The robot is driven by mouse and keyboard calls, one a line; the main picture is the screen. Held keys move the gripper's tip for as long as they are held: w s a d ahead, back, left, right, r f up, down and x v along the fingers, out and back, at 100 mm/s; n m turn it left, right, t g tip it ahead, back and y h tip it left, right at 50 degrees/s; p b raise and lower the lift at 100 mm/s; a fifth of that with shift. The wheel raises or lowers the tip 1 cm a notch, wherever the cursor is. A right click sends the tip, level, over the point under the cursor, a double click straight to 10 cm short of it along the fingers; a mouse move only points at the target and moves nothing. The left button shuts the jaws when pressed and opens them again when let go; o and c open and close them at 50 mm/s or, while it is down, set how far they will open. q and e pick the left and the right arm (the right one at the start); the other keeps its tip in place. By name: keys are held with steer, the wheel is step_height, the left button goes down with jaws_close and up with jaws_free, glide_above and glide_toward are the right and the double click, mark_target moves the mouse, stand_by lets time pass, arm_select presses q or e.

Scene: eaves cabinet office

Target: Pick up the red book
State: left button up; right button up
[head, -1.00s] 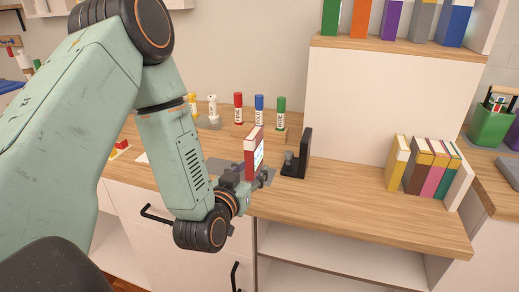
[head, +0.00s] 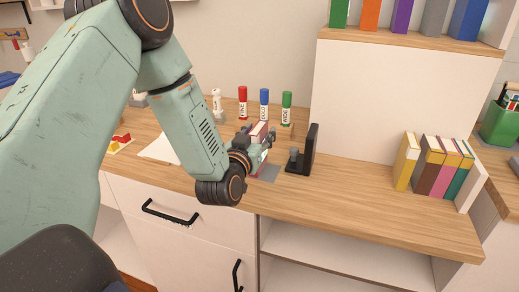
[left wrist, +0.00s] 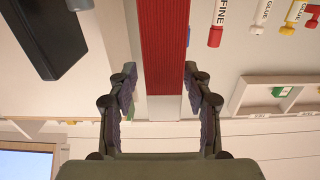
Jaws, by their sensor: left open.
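The red book (head: 260,128) stands upright on the counter, mostly hidden behind my left gripper in the head view. Its top still shows. In the left wrist view, the book's red face (left wrist: 165,45) fills the space between the two fingers. My left gripper (head: 262,142) is open, with one finger on each side of the book. The fingers (left wrist: 160,72) show gaps to the book in the left wrist view, so they look apart from it. My right gripper is not in view.
A black bookend (head: 311,150) stands just right of the book. Red, blue and green markers (head: 264,104) stand behind it. Several books (head: 436,168) stand farther right against a white end panel. The counter (head: 350,195) between is clear.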

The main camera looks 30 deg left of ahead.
arm_select(q)
steer(key=shift+w+a, duration=0.1)
steer(key=shift+w, duration=0.15)
steer(key=shift+w+a+f, duration=0.1)
steer(key=shift+a+f, duration=0.05)
steer(key=shift+a, duration=0.15)
steer(key=shift+c, duration=0.3)
steer(key=shift+d, duration=0.25)
steer(key=c, duration=0.4)
steer(key=shift+a, duration=0.15)
steer(key=c, duration=0.5)
jaws_close()
